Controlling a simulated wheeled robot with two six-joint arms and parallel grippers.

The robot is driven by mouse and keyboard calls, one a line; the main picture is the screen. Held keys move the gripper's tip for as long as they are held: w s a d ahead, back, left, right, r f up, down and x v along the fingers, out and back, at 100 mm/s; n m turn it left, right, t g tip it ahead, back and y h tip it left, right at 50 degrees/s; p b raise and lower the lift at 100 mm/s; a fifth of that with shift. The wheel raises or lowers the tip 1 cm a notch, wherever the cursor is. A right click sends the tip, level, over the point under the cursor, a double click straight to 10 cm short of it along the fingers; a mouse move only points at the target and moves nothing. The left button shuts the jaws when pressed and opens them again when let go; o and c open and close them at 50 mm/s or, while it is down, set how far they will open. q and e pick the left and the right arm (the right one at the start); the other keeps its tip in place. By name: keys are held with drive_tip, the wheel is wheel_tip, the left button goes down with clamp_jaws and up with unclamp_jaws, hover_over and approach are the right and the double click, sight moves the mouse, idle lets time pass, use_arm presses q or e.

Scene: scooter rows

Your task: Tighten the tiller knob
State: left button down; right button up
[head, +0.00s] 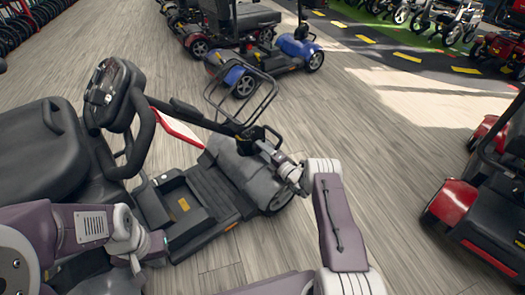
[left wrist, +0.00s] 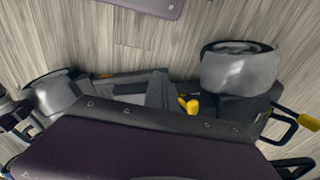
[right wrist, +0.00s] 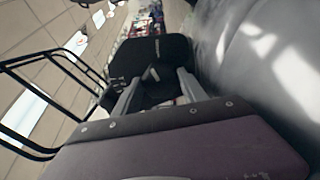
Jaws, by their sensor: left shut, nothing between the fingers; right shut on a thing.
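The scooter's tiller (head: 190,112) leans from the black console (head: 112,92) at the left down to the grey front cover (head: 235,160) in the head view. My right gripper (head: 281,157) is at the tiller's lower end, shut on a black part that I take for the tiller knob. In the right wrist view this black knob (right wrist: 150,62) shows between the two fingers; its exact outline is hard to tell. My left gripper (head: 137,262) is shut and empty, low beside the scooter's footboard (head: 205,195), away from the tiller.
A wire basket (head: 240,90) stands close above the tiller, and its bars show in the right wrist view (right wrist: 45,105). The black seat (head: 40,150) is at the left. A blue scooter (head: 295,47) stands behind, a red one (head: 455,200) at right. Wooden floor (head: 385,150) between is clear.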

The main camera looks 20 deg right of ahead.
drive_tip(key=shift+f+m, duration=0.1)
drive_tip(key=shift+m, duration=1.5)
drive_tip(key=o, duration=1.4)
drive_tip(key=shift+c, duration=0.2)
